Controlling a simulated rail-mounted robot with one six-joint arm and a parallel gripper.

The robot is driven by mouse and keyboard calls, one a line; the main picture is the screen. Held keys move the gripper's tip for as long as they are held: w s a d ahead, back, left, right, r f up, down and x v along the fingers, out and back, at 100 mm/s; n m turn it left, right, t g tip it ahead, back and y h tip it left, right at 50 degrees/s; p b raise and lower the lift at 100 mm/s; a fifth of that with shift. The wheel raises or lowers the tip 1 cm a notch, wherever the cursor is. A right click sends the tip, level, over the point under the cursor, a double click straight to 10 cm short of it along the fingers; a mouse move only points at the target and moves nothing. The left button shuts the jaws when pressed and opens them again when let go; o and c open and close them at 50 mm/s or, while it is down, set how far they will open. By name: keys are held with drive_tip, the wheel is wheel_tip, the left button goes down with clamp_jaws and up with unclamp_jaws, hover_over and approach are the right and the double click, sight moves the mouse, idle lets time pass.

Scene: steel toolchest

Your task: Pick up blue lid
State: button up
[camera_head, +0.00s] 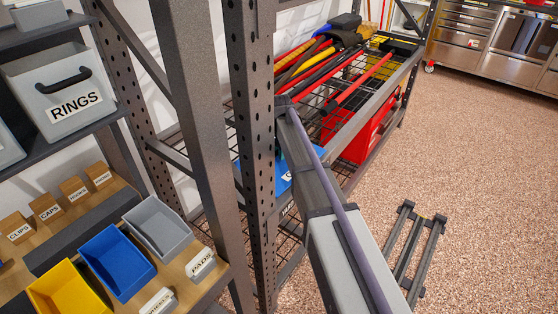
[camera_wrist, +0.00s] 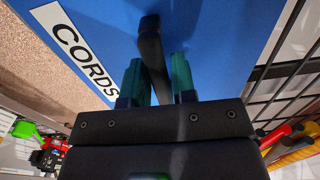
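The blue lid (camera_wrist: 215,30) fills much of the wrist view, a flat blue panel with a white "CORDS" label and a black bar handle (camera_wrist: 150,45). In the head view the lid (camera_head: 279,186) shows only in part on the wire rack, behind a steel post and my arm. My gripper is mostly hidden there.
Steel rack posts (camera_head: 252,120) stand close beside my arm. The wire rack (camera_head: 345,75) holds long-handled tools, with a red box (camera_head: 372,140) below. Bins (camera_head: 117,260) sit on the left shelf. The floor at right is open around a dark metal frame (camera_head: 412,245).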

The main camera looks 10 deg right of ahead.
clamp_jaws()
